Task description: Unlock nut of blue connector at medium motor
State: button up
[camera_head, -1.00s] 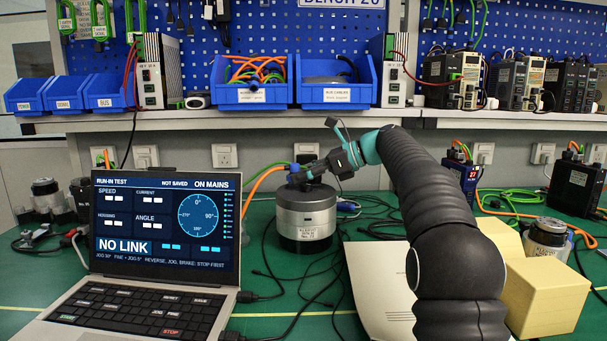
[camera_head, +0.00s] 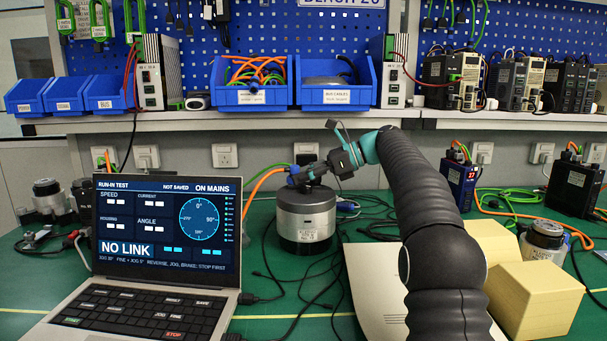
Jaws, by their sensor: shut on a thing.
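The medium motor (camera_head: 306,217), a silver and black cylinder, stands upright on the green bench in the middle of the view. The blue connector (camera_head: 293,170) shows as a small blue piece at its top left, with orange and green cables running down to the left. My gripper (camera_head: 299,178) reaches in from the right, low over the motor's top, with its fingertips at the blue connector and shut on it. The fingers cover much of the connector, and its nut cannot be made out separately.
An open laptop (camera_head: 165,225) reading "NO LINK" stands at the left front. Yellow blocks (camera_head: 537,299) and a smaller motor (camera_head: 545,247) stand at the right. A paper sheet (camera_head: 372,280) lies under my arm. Black cables (camera_head: 275,285) cross the bench before the motor.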

jog(key=o, duration=1.2)
jog(key=shift+c, duration=0.2)
jog(key=shift+v, duration=3.75)
